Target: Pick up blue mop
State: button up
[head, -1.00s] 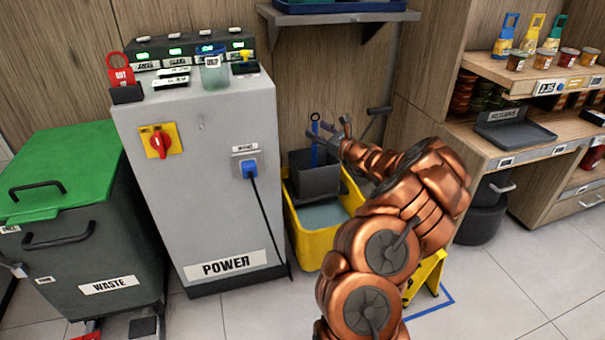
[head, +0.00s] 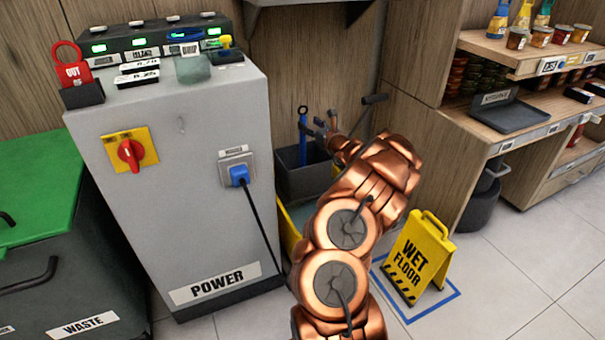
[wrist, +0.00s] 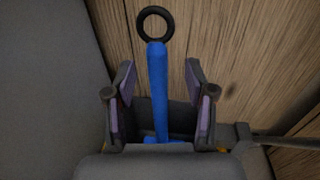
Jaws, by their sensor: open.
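The blue mop handle (head: 303,137) stands upright by the dark grey wringer bucket (head: 296,183), with a ring at its top. It also shows in the wrist view (wrist: 158,88), with a black ring above it. My gripper (head: 318,124) is open, just right of the handle in the head view. In the wrist view my open fingers (wrist: 160,85) stand either side of the blue handle, with a gap on both sides. The mop's lower end is hidden.
The grey POWER cabinet (head: 185,220) stands close on the left, with a blue plug (head: 238,175) and black cable. The yellow mop cart (head: 290,236) is partly behind my arm. A yellow wet floor sign (head: 418,258) stands on the right. A shelf (head: 310,8) hangs above.

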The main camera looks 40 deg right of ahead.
aim_at(305, 121)
jog(key=shift+w+d+b, duration=0.15)
jog(key=shift+w+b, duration=0.35)
jog(key=shift+w, duration=0.6)
jog(key=shift+w+d+b, duration=0.1)
jog(key=shift+w+b, duration=0.35)
jog(key=shift+w, duration=0.6)
grip_shut()
